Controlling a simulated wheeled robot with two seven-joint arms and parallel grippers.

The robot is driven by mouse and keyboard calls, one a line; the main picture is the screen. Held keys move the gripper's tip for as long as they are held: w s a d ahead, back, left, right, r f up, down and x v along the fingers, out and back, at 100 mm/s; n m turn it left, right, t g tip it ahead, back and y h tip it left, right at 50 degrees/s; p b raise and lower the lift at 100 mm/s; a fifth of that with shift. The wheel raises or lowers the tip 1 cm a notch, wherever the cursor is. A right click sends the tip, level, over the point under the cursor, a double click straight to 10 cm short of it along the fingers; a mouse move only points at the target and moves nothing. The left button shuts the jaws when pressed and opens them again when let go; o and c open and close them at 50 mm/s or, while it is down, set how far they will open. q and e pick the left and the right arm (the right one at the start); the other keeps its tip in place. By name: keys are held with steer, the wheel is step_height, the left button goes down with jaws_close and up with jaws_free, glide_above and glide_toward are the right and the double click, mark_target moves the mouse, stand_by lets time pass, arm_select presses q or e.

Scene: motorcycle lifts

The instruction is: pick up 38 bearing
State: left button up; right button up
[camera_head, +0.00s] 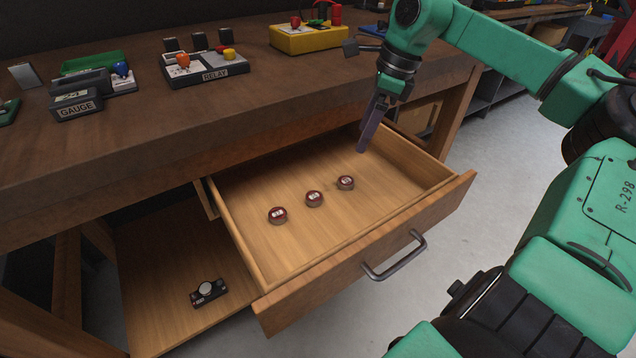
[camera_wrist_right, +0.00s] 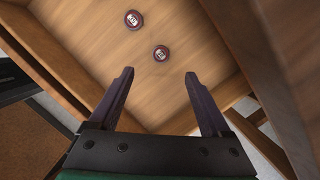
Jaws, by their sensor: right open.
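Three small round red bearings with pale labels stand in a row in the open drawer: a left one (camera_head: 277,215), a middle one (camera_head: 314,199) and a right one (camera_head: 345,183). Their numbers are too small to read. My right gripper (camera_head: 362,150) points down over the back right part of the drawer, beyond the right bearing and apart from it. In the right wrist view its open fingers (camera_wrist_right: 158,88) are empty, with one bearing (camera_wrist_right: 161,53) ahead between them and another (camera_wrist_right: 134,19) farther off. My left gripper is out of view.
The open wooden drawer (camera_head: 423,205) has raised walls and a metal handle (camera_head: 395,258). The workbench (camera_head: 150,150) overhangs its back and holds a gauge box (camera_head: 76,105), a relay box (camera_head: 206,72) and a yellow box (camera_head: 306,38). A small black device (camera_head: 208,293) lies on the lower shelf.

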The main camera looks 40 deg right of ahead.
glide_toward(347, 180)
steer(key=b+x, duration=0.1)
steer(key=x, duration=0.7)
steer(key=shift+s+b, duration=0.2)
steer(key=shift+b, duration=0.2)
steer(key=shift+w+f, duration=0.15)
steer(key=shift+c, duration=0.7)
jaws_close()
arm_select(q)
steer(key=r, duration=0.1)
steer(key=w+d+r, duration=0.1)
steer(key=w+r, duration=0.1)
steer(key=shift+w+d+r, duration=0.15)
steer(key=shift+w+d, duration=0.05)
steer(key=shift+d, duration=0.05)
arm_select(e)
steer(key=shift+r, duration=0.25)
